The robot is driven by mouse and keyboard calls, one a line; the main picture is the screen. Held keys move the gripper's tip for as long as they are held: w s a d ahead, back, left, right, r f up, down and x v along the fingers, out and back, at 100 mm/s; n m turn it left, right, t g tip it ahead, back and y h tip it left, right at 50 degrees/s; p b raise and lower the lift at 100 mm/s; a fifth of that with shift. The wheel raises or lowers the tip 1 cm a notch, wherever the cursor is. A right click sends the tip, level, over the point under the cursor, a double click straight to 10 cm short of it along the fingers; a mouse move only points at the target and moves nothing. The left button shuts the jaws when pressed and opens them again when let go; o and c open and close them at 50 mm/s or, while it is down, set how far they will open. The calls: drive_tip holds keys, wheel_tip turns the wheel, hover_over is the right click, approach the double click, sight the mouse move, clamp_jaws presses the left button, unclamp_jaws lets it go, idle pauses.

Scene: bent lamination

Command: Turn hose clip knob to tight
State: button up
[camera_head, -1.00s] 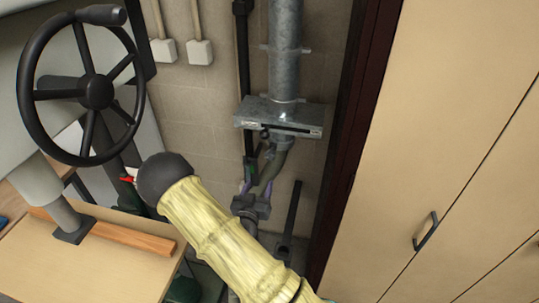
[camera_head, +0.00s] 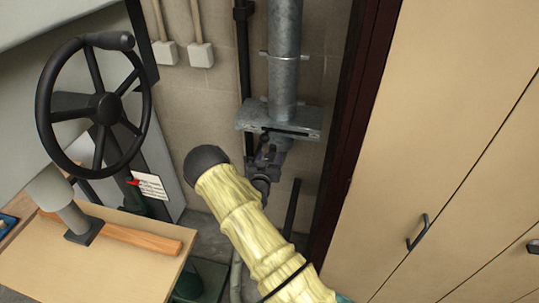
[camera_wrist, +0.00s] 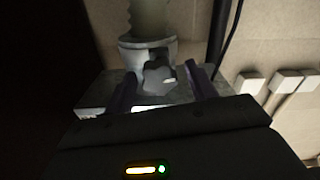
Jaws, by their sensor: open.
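The hose clip knob (camera_wrist: 157,78), a grey lobed knob, shows in the wrist view in front of a light clip band (camera_wrist: 135,52). The band sits around a ribbed hose (camera_wrist: 150,18). My gripper (camera_wrist: 163,76) is open, with one dark finger on each side of the knob. Whether either finger touches the knob cannot be told. In the head view my gripper (camera_head: 267,150) is just under the metal bracket on the wall, and my gripper and arm hide the knob and most of the hose.
The metal bracket (camera_head: 250,117) carries a vertical galvanised pipe (camera_head: 285,60). A dark door frame (camera_head: 345,140) and tan cabinet doors (camera_head: 450,130) stand close on the right. A black handwheel (camera_head: 105,107) and a wooden worktop (camera_head: 90,265) are at left. White boxes (camera_wrist: 285,80) are on the wall.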

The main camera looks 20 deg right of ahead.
drive_tip(key=shift+w+d, duration=0.1)
drive_tip(key=shift+w, duration=0.1)
drive_tip(key=c, duration=1)
